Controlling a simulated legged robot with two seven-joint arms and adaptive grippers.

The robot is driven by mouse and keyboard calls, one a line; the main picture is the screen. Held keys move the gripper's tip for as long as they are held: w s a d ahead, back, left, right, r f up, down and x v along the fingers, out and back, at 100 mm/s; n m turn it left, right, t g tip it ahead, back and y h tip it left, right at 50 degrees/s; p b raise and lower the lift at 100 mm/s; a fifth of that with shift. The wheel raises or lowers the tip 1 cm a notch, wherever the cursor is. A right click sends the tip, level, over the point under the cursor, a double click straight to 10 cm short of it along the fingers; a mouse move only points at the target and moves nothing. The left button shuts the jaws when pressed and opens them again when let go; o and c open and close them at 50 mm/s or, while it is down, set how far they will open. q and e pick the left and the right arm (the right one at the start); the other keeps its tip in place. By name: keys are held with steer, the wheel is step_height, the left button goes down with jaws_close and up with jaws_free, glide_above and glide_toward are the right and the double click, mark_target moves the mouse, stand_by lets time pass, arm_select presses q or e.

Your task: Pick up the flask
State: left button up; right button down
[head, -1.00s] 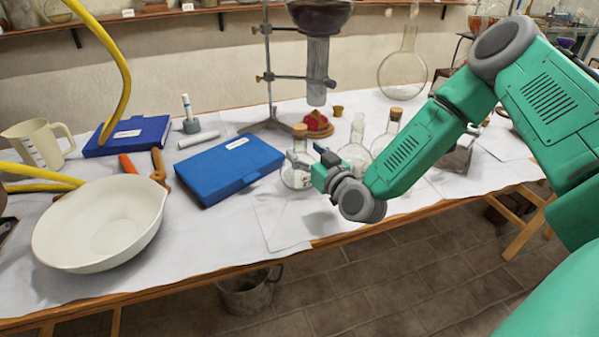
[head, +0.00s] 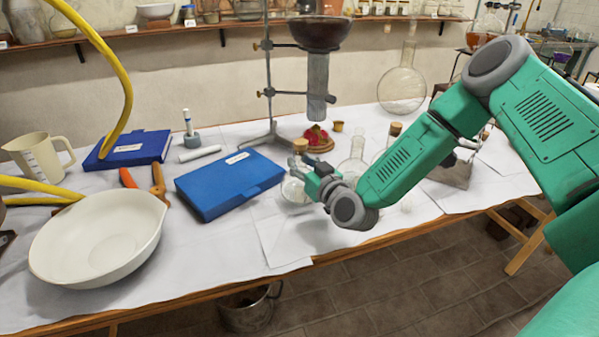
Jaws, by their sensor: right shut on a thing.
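A small round clear flask (head: 294,191) with a cork stopper (head: 300,145) is near the front of the white-covered bench, right of a blue book. My right gripper (head: 307,172) comes in from the right and is shut on this flask near its neck. The fingers hide part of the neck. The flask looks upright, and I cannot tell whether its base touches the bench. My left gripper is not in view.
Other clear flasks (head: 357,148) stand just behind my right wrist, partly hidden by my arm. A metal stand (head: 268,75) rises behind. The blue book (head: 230,183) and a white bowl (head: 95,240) lie to the left. White sheets cover the bench front.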

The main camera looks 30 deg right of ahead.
mark_target(300, 141)
steer(key=shift+r, duration=0.1)
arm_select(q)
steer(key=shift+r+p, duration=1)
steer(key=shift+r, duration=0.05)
arm_select(e)
steer(key=shift+r, duration=4.8)
